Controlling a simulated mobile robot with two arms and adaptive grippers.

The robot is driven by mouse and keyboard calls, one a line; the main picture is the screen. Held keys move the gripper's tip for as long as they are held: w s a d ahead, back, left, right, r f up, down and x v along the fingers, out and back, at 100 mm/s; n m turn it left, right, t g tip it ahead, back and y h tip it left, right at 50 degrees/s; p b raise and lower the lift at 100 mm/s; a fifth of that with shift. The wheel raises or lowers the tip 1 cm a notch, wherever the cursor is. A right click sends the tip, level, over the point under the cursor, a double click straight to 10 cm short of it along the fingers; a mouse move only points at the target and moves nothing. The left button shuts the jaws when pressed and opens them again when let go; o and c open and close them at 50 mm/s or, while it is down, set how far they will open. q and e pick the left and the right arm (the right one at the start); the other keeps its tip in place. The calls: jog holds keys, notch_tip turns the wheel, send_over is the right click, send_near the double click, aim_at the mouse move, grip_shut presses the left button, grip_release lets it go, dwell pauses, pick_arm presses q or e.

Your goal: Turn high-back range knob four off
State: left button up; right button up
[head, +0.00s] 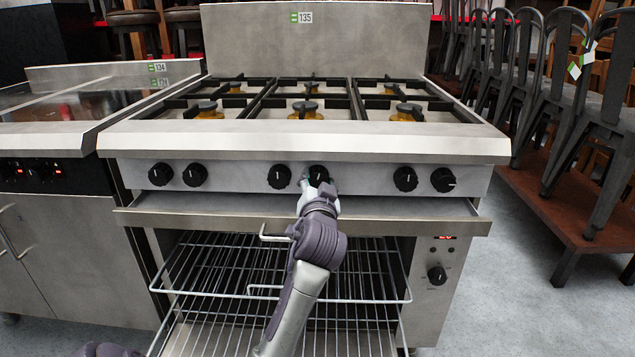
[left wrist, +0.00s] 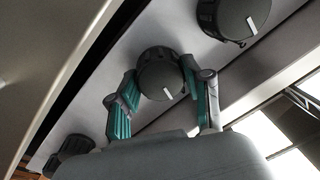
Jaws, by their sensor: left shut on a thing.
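The high-back range (head: 300,142) stands in front of me with a row of black knobs on its front panel. Knob four (head: 318,173), counted from the left, is right of the panel's middle. My left gripper (head: 317,184) is at this knob, its arm reaching up from below. In the left wrist view, knob four (left wrist: 158,66) sits between the two fingers of the left gripper (left wrist: 158,78), which is shut on its sides. A short white mark shows on the knob's face, toward the lower right in that view. The right gripper is not in view.
Knob three (head: 279,177) is close on the left, knob five (head: 405,179) further right. A ledge (head: 400,217) runs below the panel, above an open oven with wire racks (head: 225,275). Stacked chairs (head: 590,110) stand right; another appliance (head: 60,115) adjoins left.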

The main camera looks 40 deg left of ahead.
pick_arm(q)
jog(key=shift+f, duration=0.2)
jog(key=o, duration=0.9)
jog(key=shift+o, duration=1.3)
jog(key=shift+r, duration=0.1)
jog(key=v, duration=1.2)
jog(key=shift+d+r, duration=0.1)
